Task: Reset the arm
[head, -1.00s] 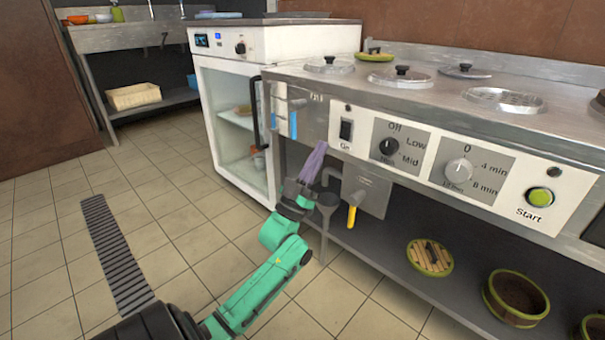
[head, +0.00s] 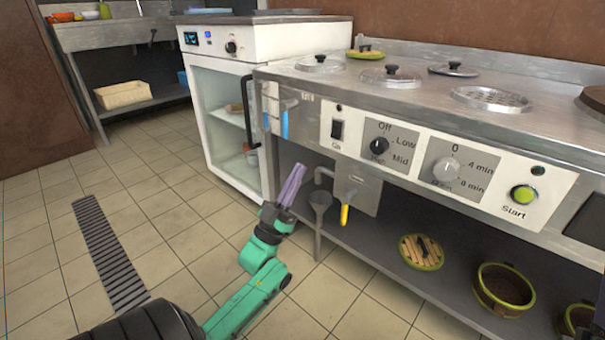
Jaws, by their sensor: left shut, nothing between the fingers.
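My left arm comes in from the bottom in the head view. Its gripper (head: 291,186), with purple fingers, is shut and empty in front of the stove's open lower part. My right gripper is not in view.
The steel stove (head: 420,105) has a control panel with knobs and a green start button (head: 523,195). Several lids lie on its top. A lower shelf holds a wooden lid (head: 421,251) and bowls (head: 503,290). A white glass-door cabinet (head: 228,130) stands left. The tiled floor on the left is clear.

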